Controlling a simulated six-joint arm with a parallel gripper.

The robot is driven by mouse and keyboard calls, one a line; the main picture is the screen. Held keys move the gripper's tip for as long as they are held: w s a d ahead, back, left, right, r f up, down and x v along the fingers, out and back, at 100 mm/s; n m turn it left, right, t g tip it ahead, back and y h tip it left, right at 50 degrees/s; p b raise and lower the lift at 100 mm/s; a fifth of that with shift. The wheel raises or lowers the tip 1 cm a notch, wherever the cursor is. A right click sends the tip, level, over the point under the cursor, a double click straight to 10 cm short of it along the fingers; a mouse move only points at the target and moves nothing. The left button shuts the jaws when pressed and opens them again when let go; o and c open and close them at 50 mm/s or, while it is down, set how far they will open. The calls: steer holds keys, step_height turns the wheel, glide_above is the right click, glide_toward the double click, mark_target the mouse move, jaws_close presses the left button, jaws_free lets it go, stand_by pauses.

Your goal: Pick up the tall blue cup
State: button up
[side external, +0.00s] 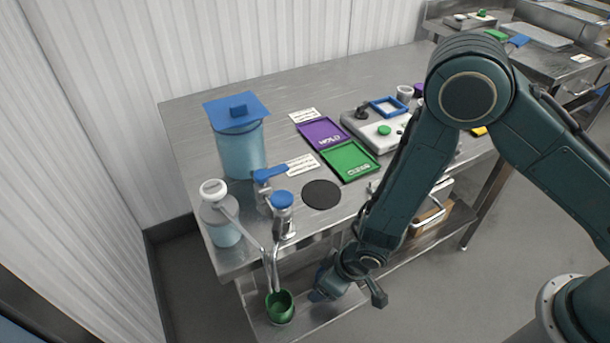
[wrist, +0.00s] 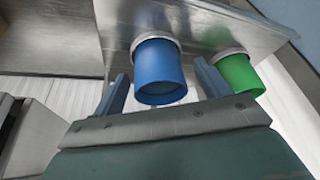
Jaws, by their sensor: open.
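The blue cup (wrist: 160,72) is in the middle of the wrist view, with a pale rim at its upper end in the picture. My gripper (wrist: 161,70) is open, with one finger on each side of the blue cup. Gaps show beside the cup, and I cannot tell how deep it sits between the fingers. In the side external view my gripper (side external: 348,284) is low, past the table's front edge. A blue shape beside it there (side external: 324,284) seems to be the cup, partly hidden.
A green cup (wrist: 240,75) stands just right of the right finger; the side view also shows a green cup (side external: 280,307) under the dispenser spout. A metal tap with blue cap (side external: 283,200) and a lidded blue container (side external: 240,150) stand on the steel table (side external: 200,120).

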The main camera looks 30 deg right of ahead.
steer(key=c, duration=1.2)
steer(key=shift+o, duration=0.2)
steer(key=shift+r, duration=0.15)
step_height(320, 180, up, 20)
stand_by(0.5)
